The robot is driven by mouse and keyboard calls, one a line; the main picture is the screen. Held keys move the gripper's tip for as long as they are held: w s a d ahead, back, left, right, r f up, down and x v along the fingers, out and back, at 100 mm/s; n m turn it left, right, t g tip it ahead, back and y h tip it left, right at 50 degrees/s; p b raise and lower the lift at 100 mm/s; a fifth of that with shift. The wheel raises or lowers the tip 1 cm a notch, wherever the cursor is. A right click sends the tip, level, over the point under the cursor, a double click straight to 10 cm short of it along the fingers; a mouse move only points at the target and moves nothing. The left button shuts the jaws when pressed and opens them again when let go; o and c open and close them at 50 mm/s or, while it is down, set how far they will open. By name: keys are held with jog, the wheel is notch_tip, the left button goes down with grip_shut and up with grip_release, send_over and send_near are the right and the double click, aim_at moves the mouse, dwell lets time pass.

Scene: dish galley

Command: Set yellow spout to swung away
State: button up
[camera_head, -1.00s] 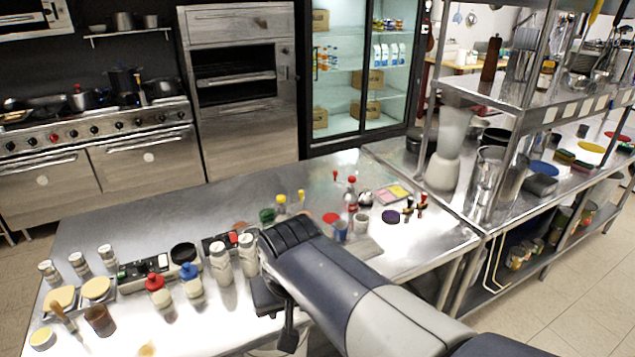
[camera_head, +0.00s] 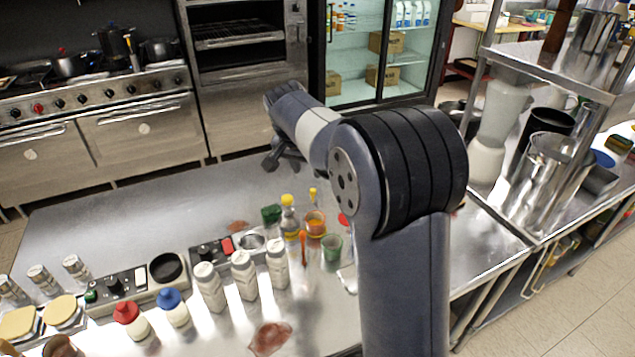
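Two yellow-topped things stand on the steel counter (camera_head: 130,215), left of my arm. One is a bottle-like thing with a yellow top (camera_head: 288,201). The other is a slim yellow-tipped piece (camera_head: 313,196) beside an orange-brown cup (camera_head: 316,226). I cannot tell whether either is the yellow spout. My gripper (camera_head: 284,163) shows small and dark beyond them, near the counter's far edge, apart from both. Its fingers are too small and dark to tell open from shut. My arm hides much of the counter's right part.
Several white bottles (camera_head: 244,274) stand in front of the yellow-topped things. A green cup (camera_head: 331,248) and a dark green thing (camera_head: 271,215) are close by. Red-capped (camera_head: 130,318) and blue-capped (camera_head: 172,306) bottles stand front left. The counter's far left is clear. A blender (camera_head: 492,135) stands right.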

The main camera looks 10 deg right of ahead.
aim_at(313, 190)
jog(key=p+x, duration=0.1)
jog(key=x, duration=0.8)
jog(key=shift+f, duration=0.25)
grip_shut()
